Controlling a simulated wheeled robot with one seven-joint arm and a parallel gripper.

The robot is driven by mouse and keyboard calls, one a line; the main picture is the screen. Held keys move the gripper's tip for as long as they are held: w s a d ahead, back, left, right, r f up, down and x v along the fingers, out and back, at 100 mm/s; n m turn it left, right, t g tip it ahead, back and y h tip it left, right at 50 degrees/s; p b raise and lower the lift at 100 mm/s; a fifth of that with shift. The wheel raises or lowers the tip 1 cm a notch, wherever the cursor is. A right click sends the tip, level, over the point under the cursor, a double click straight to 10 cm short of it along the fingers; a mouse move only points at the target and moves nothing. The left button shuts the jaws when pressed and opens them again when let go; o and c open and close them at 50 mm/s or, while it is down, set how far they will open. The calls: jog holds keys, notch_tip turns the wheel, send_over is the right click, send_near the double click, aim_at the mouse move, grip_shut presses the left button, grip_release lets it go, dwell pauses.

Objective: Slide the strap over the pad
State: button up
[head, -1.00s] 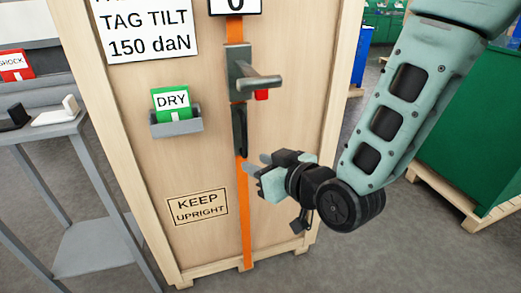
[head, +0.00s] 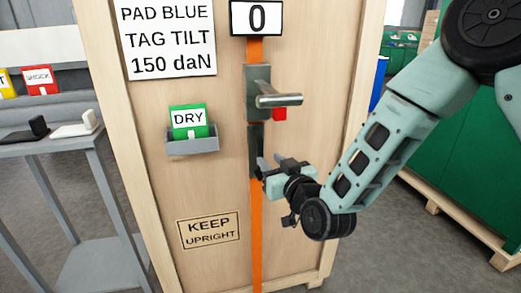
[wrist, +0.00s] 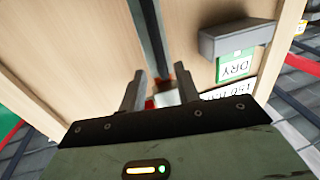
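An orange strap (head: 256,230) runs straight down the front of a wooden crate (head: 215,265). A grey metal tensioner with a lever (head: 280,100) sits on it, with a red piece (head: 280,114) below the lever. A dark narrow piece (head: 255,138) covers the strap line under the tensioner; I cannot tell if it is the pad. My gripper (head: 266,166) is at the lower end of this dark piece, fingers toward the crate. In the wrist view my gripper (wrist: 161,82) has its fingers apart, with a dark band (wrist: 150,30) running between them. Contact is unclear.
A DRY card (head: 188,120) stands in a grey holder (head: 192,146) left of the strap. A sign (head: 168,38) reads PAD BLUE, TAG TILT, 150 daN; a display (head: 257,18) reads 0. A grey table (head: 60,143) holds black and white pieces. Green bins stand right.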

aim_at(262, 152)
jog(key=x, duration=0.6)
jog(key=shift+w+a, duration=0.2)
jog(key=shift+w, duration=0.1)
jog(key=shift+d, duration=0.1)
grip_shut()
